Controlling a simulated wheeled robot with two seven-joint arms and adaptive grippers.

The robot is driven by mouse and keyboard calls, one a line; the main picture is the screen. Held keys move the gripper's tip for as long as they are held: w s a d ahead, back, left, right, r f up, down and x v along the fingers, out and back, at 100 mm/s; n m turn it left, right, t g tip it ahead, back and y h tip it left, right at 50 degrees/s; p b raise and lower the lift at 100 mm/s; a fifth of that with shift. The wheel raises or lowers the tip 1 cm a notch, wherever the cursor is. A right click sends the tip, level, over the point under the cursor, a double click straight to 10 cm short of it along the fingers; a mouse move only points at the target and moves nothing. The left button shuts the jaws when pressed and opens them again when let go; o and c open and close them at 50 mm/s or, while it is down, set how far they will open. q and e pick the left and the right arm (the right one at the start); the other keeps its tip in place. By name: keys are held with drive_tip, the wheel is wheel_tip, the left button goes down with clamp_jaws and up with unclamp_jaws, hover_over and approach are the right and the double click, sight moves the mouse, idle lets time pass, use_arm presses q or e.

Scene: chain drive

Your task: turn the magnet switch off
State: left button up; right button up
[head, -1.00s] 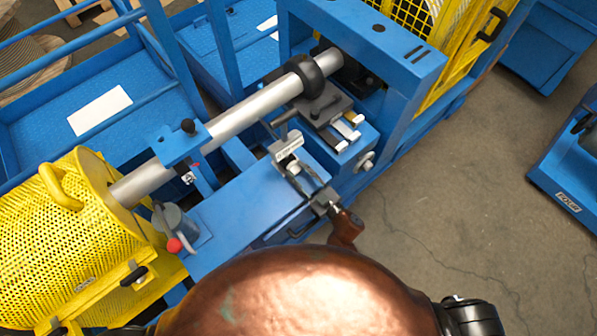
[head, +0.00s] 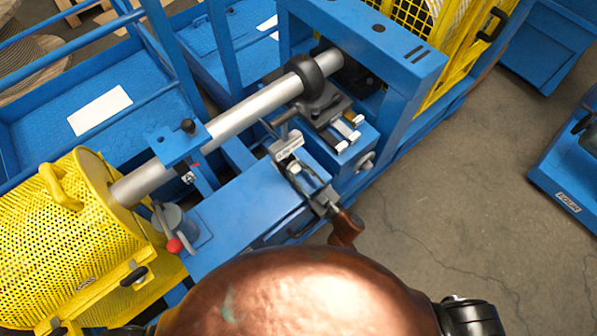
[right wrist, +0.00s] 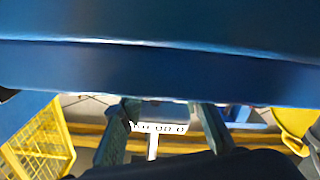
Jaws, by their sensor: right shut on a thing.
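The magnet switch appears to be the small grey piece with a pale lettered plate (head: 289,146), on the blue machine bed beside the grey clamp block. My right gripper (head: 299,176) reaches in from the front, past a brown link of my arm, and is shut on this piece. In the right wrist view, a white plate with dark lettering on a stem (right wrist: 153,143) shows between its two dark fingers (right wrist: 163,138). The lettering is too blurred to read fully. My left gripper is not in view.
A steel shaft (head: 240,119) with a black ring (head: 307,75) crosses behind the gripper. A grey part with a red-knobbed lever (head: 175,245) stands at left, by a yellow mesh guard (head: 75,235). A blue frame (head: 395,70) rises at right.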

drive_tip(key=o, duration=1.1)
drive_tip(key=shift+c, duration=0.2)
drive_tip(key=v, duration=1.2)
